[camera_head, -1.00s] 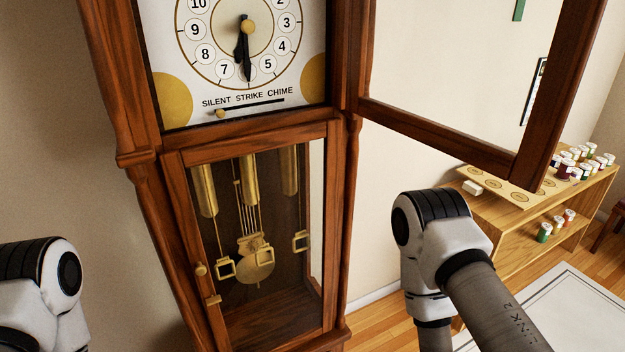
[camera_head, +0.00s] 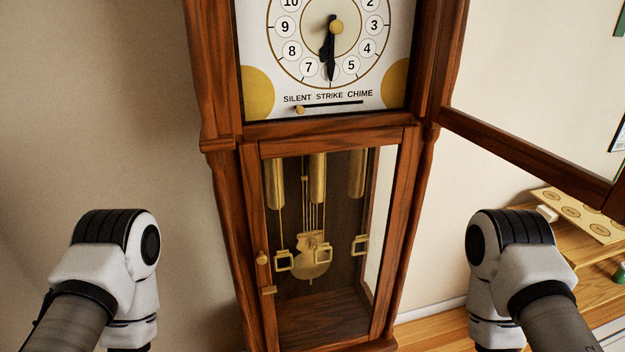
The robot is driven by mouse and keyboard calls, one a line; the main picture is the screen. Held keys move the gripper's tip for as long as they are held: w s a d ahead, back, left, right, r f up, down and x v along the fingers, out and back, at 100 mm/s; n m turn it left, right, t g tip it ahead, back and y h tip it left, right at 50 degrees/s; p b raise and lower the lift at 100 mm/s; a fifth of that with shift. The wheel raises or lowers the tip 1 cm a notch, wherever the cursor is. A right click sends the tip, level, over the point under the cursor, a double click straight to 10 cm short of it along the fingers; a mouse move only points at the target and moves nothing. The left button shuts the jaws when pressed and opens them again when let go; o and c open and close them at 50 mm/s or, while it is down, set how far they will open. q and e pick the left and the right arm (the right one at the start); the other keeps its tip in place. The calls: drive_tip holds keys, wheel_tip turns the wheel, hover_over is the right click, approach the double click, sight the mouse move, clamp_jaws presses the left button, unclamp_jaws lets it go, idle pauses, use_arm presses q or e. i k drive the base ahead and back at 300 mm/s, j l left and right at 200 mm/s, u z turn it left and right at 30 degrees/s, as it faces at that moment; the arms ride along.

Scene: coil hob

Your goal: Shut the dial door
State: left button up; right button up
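The dial door (camera_head: 530,156) is a wooden frame with a clear pane, swung wide open to the right of the tall clock. Its right part runs out of the picture. The clock's dial (camera_head: 335,66) is uncovered, with black hands and a SILENT STRIKE CHIME slider below. The lower case door (camera_head: 410,200), glazed with a small brass knob, looks shut. My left arm shows at the lower left and my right arm at the lower right, below the dial door. Neither gripper shows, and neither visible arm part appears to touch the clock.
A wooden shelf unit (camera_head: 560,243) with a board of round marks stands at the right, behind my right arm. A green-lidded jar (camera_head: 620,272) shows at the right edge. Bare wall lies left of the clock.

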sight(594, 190)
drive_tip(key=i+l+u, duration=0.25)
drive_tip(key=l+u, duration=0.25)
drive_tip(key=l, duration=0.85)
drive_tip(key=l+u, duration=0.5)
drive_tip(key=l, duration=0.9)
